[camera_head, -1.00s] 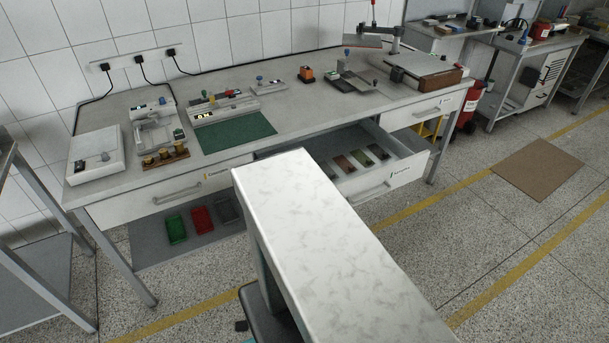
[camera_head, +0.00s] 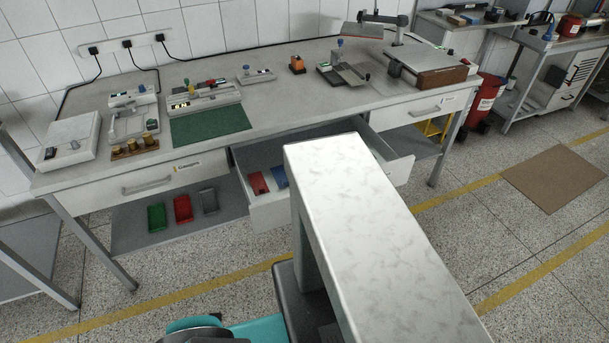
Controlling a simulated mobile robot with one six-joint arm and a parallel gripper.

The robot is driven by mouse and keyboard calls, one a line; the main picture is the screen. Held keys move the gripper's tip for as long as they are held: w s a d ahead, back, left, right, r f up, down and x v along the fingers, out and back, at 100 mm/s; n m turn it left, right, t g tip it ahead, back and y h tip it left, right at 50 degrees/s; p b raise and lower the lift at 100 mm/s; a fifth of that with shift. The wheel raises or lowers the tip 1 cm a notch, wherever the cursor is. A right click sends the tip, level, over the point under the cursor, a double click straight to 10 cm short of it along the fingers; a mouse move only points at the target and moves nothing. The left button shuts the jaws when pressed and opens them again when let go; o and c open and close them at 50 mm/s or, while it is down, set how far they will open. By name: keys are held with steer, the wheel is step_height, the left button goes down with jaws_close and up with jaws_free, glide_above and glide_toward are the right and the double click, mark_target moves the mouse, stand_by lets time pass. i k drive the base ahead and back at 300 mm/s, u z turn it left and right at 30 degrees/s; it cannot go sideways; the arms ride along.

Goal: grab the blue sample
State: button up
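A small flat blue sample (camera_head: 280,177) lies in the open drawer (camera_head: 270,213) under the workbench, beside a red sample (camera_head: 258,183). The blue sample is partly hidden by a large pale block in the foreground, which also covers the middle of the drawer. My gripper is not in view, so its position relative to the sample cannot be told.
The workbench (camera_head: 300,100) carries a green mat (camera_head: 210,125), a white scale (camera_head: 70,142) and several instruments. A closed drawer (camera_head: 140,186) is left of the open one. Green, red and grey trays (camera_head: 183,209) lie on the lower shelf. Open floor (camera_head: 480,230) lies at right.

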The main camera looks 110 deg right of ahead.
mark_target(279, 173)
steer(key=z, duration=0.35)
steer(key=k, duration=0.75)
steer(key=z, duration=0.8)
steer(key=k, duration=0.95)
steer(key=u, duration=0.15)
steer(key=i, duration=0.95)
steer(key=z, duration=0.1)
